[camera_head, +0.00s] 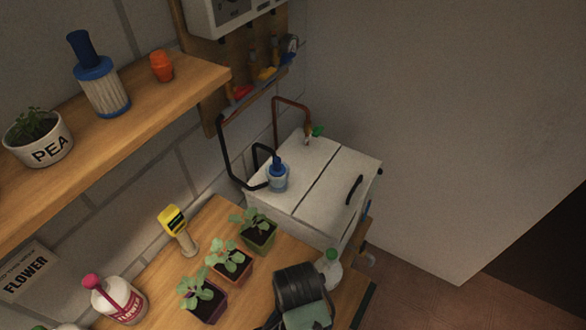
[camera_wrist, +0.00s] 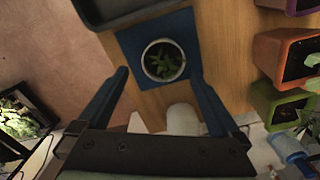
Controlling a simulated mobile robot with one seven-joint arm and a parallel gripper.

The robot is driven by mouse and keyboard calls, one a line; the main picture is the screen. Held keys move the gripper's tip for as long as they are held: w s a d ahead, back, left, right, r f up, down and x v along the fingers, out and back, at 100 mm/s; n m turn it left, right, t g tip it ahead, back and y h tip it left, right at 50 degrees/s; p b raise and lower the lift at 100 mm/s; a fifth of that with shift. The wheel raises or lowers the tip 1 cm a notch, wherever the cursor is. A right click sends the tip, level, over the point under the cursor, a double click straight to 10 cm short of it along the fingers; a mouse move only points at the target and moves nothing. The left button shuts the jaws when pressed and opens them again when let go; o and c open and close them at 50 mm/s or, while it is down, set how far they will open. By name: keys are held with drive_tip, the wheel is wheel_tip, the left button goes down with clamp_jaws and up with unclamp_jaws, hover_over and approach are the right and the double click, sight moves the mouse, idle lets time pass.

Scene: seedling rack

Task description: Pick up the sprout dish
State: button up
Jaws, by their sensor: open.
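The sprout dish (camera_wrist: 163,61) is a round, pale-rimmed dish with green sprouts, at the upper middle of the wrist view. It sits on a dark blue mat (camera_wrist: 128,40) on the wooden bench. My gripper (camera_wrist: 159,69) is open, with its two dark blue fingers spread to the left and right of the dish in the picture. Nothing is held between them. How far the fingertips are above the dish, I cannot tell. In the head view I cannot make out the dish; my dark arm covers part of the bench's front there.
Potted seedlings in green (camera_head: 258,236), orange (camera_head: 232,265) and purple (camera_head: 205,303) pots stand in a row left of my arm. A green-capped white bottle (camera_head: 330,272) stands near the bench edge. A dark tray (camera_wrist: 118,12) borders the mat. A white chest (camera_head: 335,185) stands beyond.

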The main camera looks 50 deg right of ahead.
drive_tip(key=shift+w+f, duration=0.2)
drive_tip(key=shift+f, duration=1.05)
drive_tip(key=shift+d+f+p, duration=0.2)
drive_tip(key=shift+f+p, duration=0.3)
drive_tip(key=shift+f, duration=2.3)
drive_tip(key=c, duration=1.3)
